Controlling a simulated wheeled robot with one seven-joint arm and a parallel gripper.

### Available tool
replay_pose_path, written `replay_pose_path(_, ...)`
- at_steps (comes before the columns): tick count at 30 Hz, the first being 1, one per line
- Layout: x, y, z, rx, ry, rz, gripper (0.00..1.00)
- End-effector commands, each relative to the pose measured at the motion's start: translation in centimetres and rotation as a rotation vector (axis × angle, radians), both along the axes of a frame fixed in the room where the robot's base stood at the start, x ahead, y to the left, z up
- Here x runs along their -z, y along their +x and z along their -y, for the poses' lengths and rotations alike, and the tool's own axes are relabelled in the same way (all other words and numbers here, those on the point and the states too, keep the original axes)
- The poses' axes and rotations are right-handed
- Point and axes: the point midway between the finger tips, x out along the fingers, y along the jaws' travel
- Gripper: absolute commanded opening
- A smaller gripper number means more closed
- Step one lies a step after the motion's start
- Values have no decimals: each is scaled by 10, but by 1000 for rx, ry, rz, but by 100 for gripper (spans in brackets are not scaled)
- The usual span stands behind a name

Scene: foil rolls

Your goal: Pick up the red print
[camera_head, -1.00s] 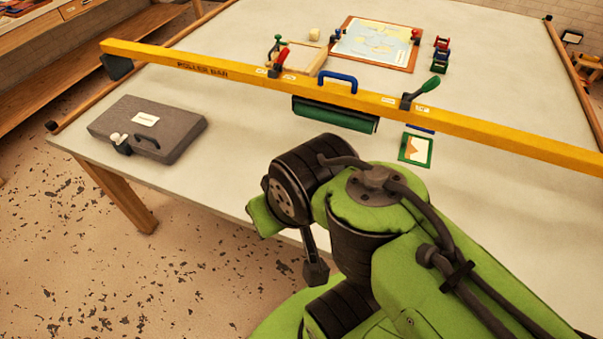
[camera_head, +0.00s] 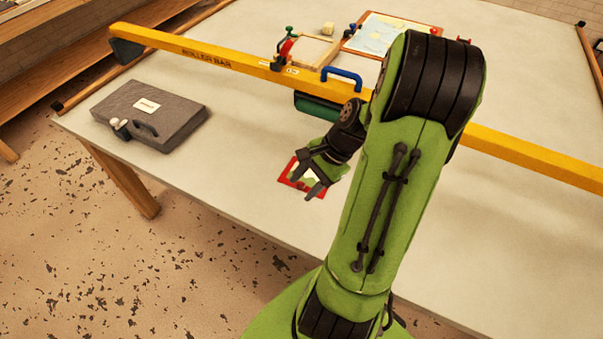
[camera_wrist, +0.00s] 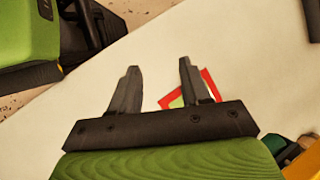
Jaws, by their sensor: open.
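The red print (camera_head: 288,173), a small card with a red border and a pale and green middle, lies flat on the white table (camera_head: 235,205) in front of the yellow roller bar. My gripper (camera_head: 316,190) hangs over it and hides part of it in the head view. In the wrist view my gripper (camera_wrist: 160,75) is open, with nothing between its fingers. The red print (camera_wrist: 206,78) shows there beside and behind the right finger, which covers part of it. I cannot tell the exact height of the fingers above the table.
The yellow roller bar (camera_head: 210,58) spans the table behind the print, with a blue handle (camera_head: 341,75) and a dark green roller (camera_head: 318,107). A grey case (camera_head: 165,112) lies at the left. A framed picture (camera_head: 375,38) and a wooden tray (camera_head: 312,50) are beyond the bar.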

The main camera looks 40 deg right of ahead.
Motion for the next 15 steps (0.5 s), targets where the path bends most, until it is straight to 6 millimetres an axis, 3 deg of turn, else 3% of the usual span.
replay_pose_path(1,21,-8,20,155,116,3,47)
replay_pose_path(3,43,-17,44,370,277,31,47)
replay_pose_path(9,79,-48,99,860,677,170,47)
replay_pose_path(13,85,-58,114,981,786,223,47)
replay_pose_path(15,88,-53,113,990,799,227,47)
